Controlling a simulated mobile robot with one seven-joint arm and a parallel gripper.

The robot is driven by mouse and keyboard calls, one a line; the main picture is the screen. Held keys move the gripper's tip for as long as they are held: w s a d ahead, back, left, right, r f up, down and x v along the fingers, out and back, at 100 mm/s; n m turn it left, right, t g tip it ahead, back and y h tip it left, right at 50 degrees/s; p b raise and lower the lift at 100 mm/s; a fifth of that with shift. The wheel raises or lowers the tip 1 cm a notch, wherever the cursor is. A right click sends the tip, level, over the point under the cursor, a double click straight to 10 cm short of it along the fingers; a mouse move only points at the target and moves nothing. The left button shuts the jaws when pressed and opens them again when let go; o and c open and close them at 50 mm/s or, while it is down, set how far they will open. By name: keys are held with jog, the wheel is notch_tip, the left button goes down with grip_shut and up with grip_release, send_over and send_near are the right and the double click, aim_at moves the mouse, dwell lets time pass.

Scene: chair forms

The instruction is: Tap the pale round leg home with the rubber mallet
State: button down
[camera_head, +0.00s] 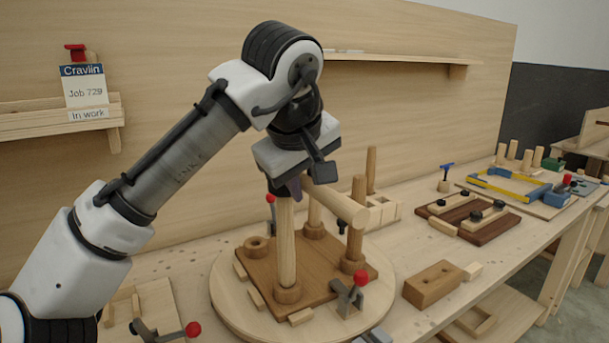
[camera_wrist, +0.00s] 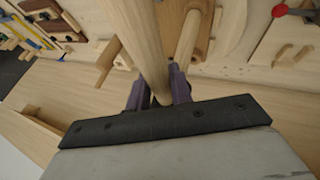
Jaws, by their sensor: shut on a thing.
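The pale round leg (camera_head: 287,245) stands upright at the front of the brown seat board (camera_head: 325,265), its lower end in a round dark collar (camera_head: 287,294). My gripper (camera_head: 288,187) is shut on the leg's top end from above. In the wrist view the pale leg (camera_wrist: 143,45) runs between the two purple fingers of my gripper (camera_wrist: 157,92). How deep the leg sits in its collar cannot be told. I cannot make out a rubber mallet in either view.
A red-knobbed clamp (camera_head: 349,296) stands at the round turntable's (camera_head: 228,288) front. Right lie a brown block (camera_head: 433,283) and a dark jig (camera_head: 468,214).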

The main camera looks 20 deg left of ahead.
notch_tip(320, 180, down, 2)
jog(key=shift+f+b, duration=0.1)
jog(key=shift+b, duration=0.2)
jog(key=shift+s, duration=0.15)
notch_tip(320, 180, up, 5)
jog(key=p, duration=0.4)
jog(key=shift+f, duration=0.1)
notch_tip(320, 180, up, 5)
jog(key=p, duration=0.4)
